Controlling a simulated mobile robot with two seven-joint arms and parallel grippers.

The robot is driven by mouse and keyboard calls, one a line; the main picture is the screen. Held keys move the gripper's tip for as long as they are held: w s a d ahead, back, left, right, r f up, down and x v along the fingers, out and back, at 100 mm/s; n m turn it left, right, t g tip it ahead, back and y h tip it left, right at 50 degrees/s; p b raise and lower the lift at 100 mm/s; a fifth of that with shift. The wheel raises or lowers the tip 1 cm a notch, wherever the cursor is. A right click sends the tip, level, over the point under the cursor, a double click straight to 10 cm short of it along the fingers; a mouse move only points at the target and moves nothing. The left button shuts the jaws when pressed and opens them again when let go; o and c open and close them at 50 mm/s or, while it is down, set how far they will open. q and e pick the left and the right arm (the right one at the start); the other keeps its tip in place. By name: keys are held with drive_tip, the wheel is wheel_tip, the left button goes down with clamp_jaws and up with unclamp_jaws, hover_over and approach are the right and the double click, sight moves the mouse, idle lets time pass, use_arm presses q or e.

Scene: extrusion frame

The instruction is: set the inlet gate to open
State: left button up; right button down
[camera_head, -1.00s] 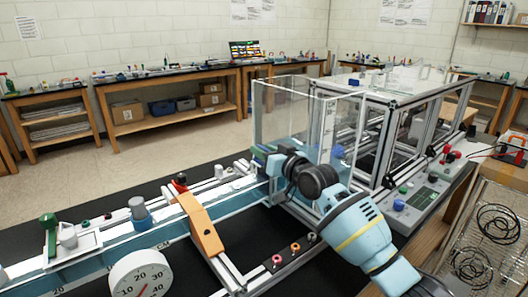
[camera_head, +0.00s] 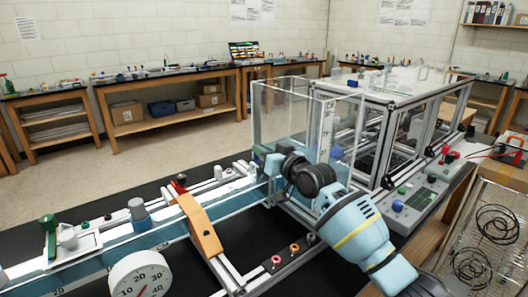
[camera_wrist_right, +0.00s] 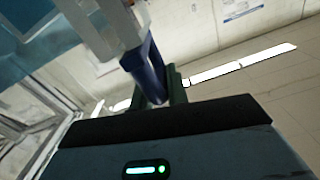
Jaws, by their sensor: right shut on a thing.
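My right gripper (camera_head: 269,160) is at the near corner of the clear-walled tank (camera_head: 285,110), where the water channel (camera_head: 185,220) meets it. In the right wrist view, a dark blue handle-like part (camera_wrist_right: 150,75) hangs below a pale grey block (camera_wrist_right: 105,30), in front of the gripper. In the head view my own wrist hides most of the grip. The frames do not clearly show how far the inlet gate is raised. My left gripper is out of view.
An orange bracket (camera_head: 200,225) straddles the channel. A round dial (camera_head: 140,277) and a blue-grey cylinder (camera_head: 140,215) are further left. A control panel with coloured knobs (camera_head: 415,200) lies right of my arm. A metal-framed clear enclosure (camera_head: 400,125) stands behind.

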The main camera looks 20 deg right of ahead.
wheel_tip(320, 180, up, 5)
drive_tip(key=shift+r+p, duration=0.2)
drive_tip(key=shift+p, duration=0.5)
drive_tip(key=shift+f, duration=0.3)
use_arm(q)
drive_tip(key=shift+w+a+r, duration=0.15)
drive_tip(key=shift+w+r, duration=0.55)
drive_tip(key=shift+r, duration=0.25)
use_arm(e)
drive_tip(key=c, duration=1.4)
unclamp_jaws()
drive_tip(key=shift+f, duration=0.1)
drive_tip(key=shift+s, duration=0.15)
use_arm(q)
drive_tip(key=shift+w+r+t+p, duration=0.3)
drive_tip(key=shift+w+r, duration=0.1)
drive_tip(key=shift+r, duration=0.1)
use_arm(e)
drive_tip(key=v, duration=0.7)
drive_tip(key=shift+s, duration=0.25)
